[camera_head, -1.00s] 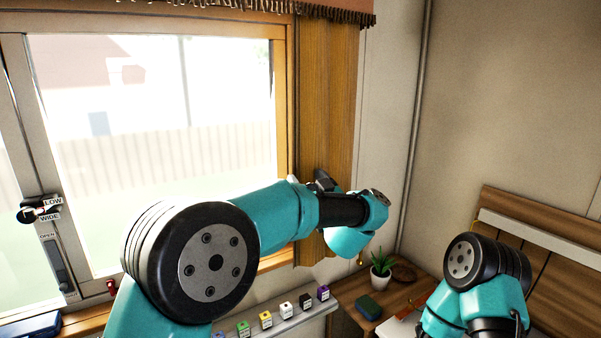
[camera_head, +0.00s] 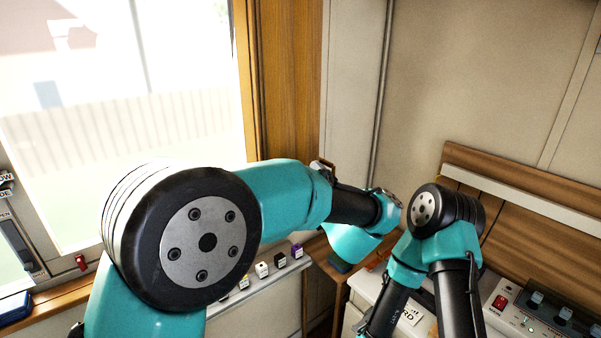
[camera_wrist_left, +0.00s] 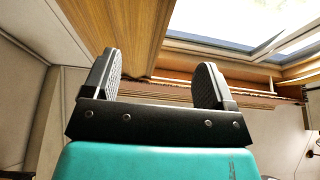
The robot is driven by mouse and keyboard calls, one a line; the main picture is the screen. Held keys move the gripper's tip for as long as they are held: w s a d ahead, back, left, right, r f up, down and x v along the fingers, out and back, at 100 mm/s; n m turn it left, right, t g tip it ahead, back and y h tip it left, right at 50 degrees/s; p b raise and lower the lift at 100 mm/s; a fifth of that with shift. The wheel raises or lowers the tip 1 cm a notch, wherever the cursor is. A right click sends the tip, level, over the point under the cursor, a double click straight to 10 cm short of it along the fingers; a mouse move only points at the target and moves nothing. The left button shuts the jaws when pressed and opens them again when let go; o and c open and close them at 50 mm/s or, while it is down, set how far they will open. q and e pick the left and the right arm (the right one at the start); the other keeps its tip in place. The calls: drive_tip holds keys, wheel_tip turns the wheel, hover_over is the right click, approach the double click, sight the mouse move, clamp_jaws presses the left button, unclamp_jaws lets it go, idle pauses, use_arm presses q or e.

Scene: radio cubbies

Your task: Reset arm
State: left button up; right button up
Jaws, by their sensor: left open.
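My left arm reaches in from the left in the head view and crosses in front of the window. Its gripper jaws are hidden in that view by the arm. In the left wrist view my left gripper (camera_wrist_left: 158,88) is open, its two dark ribbed fingers wide apart with nothing between them. Past the fingers are wood trim and the window. My right arm stands at the lower right of the head view. Its gripper is not visible there.
Several small coloured cubes, among them a white cube (camera_head: 262,270), sit on a narrow shelf (camera_head: 258,293) below the window (camera_head: 120,100).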

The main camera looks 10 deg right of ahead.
use_arm(q)
drive_tip(key=w+a+f+m+h, duration=0.2)
drive_tip(key=w+a+f+h, duration=0.15)
drive_tip(key=f, duration=0.35)
drive_tip(key=w+a+f+m+h, duration=0.3)
drive_tip(key=a+f+h, duration=0.1)
drive_tip(key=f, duration=0.3)
drive_tip(key=s+a+f+g+h, duration=0.1)
drive_tip(key=a+f+g+h, duration=0.45)
drive_tip(key=f, duration=1.25)
drive_tip(key=s+a+f+g, duration=0.4)
drive_tip(key=s+a+f, duration=0.2)
drive_tip(key=s, duration=0.3)
drive_tip(key=s+a+f+g+h, duration=0.1)
drive_tip(key=s+a+f+g, duration=0.4)
drive_tip(key=s+a+f, duration=0.2)
drive_tip(key=s+a+f+n+g, duration=0.1)
drive_tip(key=s+a+f+g, duration=0.3)
drive_tip(key=s+a+f, duration=0.3)
drive_tip(key=s+f, duration=0.3)
drive_tip(key=s, duration=0.2)
drive_tip(key=shift+s+g, duration=0.25)
drive_tip(key=shift+g, duration=0.1)
drive_tip(key=shift+f, duration=0.1)
drive_tip(key=shift+c, duration=0.4)
